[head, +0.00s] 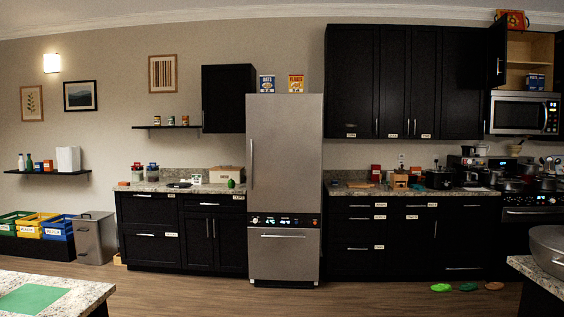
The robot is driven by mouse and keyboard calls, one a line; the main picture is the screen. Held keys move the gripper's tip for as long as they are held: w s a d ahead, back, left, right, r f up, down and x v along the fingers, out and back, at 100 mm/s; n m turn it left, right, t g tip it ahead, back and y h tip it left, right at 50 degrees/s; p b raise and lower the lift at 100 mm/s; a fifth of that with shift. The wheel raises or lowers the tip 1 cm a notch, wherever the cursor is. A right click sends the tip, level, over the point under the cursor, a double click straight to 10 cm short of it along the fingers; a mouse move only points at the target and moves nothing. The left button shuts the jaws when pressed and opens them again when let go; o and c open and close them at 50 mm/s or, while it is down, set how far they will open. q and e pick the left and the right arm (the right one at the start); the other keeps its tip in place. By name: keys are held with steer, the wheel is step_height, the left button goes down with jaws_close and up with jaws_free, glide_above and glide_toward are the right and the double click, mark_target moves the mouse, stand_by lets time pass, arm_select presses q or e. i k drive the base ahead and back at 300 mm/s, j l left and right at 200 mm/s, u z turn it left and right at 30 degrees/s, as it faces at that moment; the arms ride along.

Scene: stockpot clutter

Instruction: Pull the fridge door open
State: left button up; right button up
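The fridge (285,155) is a tall stainless steel unit between two runs of black cabinets, across the room. Its upper door looks shut, with a thin vertical handle (252,164) along the left edge. Below it are a dark control strip (285,220) and a lower drawer front (284,260) with a horizontal handle. Neither of my grippers shows in the head view, so I cannot see whether they are open or shut.
A granite-topped counter (85,290) with a green mat stands at the near left. Another counter edge (540,275) with a large pot (548,248) is at the near right. Wood floor (200,295) lies clear before the fridge. Green and brown items (468,287) lie on the floor at right.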

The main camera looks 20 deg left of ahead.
mark_target(284, 134)
steer(key=i+j+u, duration=0.25)
steer(key=i, duration=0.45)
steer(key=i+l+u, duration=0.2)
steer(key=i, duration=1.55)
steer(key=i+j, duration=0.1)
steer(key=i, duration=1.65)
